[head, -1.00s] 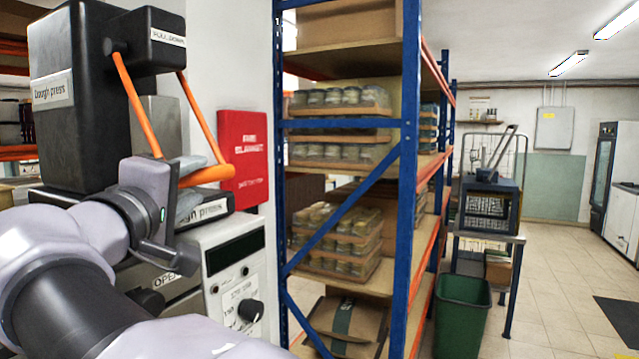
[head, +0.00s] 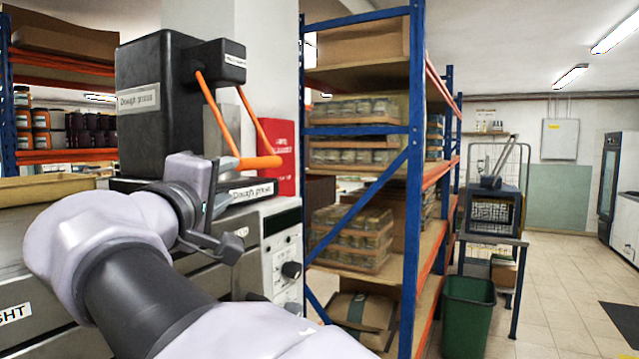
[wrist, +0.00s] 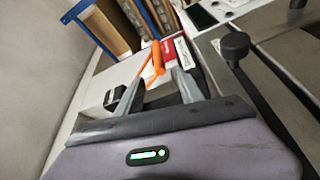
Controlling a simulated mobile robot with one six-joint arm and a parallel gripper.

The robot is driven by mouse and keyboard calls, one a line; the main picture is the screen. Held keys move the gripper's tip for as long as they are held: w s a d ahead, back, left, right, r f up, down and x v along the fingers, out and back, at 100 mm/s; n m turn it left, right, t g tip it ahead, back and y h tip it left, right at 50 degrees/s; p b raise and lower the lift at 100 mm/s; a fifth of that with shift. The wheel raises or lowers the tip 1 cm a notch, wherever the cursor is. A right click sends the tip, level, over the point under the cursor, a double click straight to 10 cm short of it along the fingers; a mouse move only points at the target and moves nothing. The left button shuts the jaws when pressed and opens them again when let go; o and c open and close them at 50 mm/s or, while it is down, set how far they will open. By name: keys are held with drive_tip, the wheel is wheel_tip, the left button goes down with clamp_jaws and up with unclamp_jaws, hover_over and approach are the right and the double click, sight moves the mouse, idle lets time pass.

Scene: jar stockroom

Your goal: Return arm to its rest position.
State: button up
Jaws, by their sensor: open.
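My gripper (head: 222,212) is at the left of the head view, in front of the dough press (head: 140,95), a black machine with an orange handle (head: 262,162). In the wrist view my gripper (wrist: 160,88) shows two grey fingers spread apart with nothing held between them. The orange handle (wrist: 158,58) appears beyond and between the fingertips there. Whether the fingers touch the handle cannot be told, but they are not closed on it. My arm reaches in from the lower part of the head view.
A blue-framed shelf (head: 415,190) with trays of jars stands right of the press. A red box (head: 284,150) is on the wall behind. A green bin (head: 467,315) and a table with a dark machine (head: 492,210) stand farther right. The tiled floor (head: 555,290) at right is open.

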drive_tip(key=s+d+f+m+g+h, duration=0.1)
drive_tip(key=s+d+f+m+g, duration=0.25)
drive_tip(key=d+f, duration=0.8)
drive_tip(key=s+d+f+m+g+h, duration=0.15)
drive_tip(key=d+f+m+g, duration=0.5)
drive_tip(key=d, duration=0.75)
drive_tip(key=s+d+f+m+g+y, duration=0.1)
drive_tip(key=s+f+m, duration=0.3)
drive_tip(key=s+f, duration=0.5)
drive_tip(key=s+d+f+m+g+y, duration=0.2)
drive_tip(key=s+f+m+y, duration=0.2)
drive_tip(key=s+f, duration=0.6)
drive_tip(key=shift+s+d+f+m, duration=0.2)
drive_tip(key=shift+s+f+m, duration=0.1)
drive_tip(key=shift+s+m, duration=0.5)
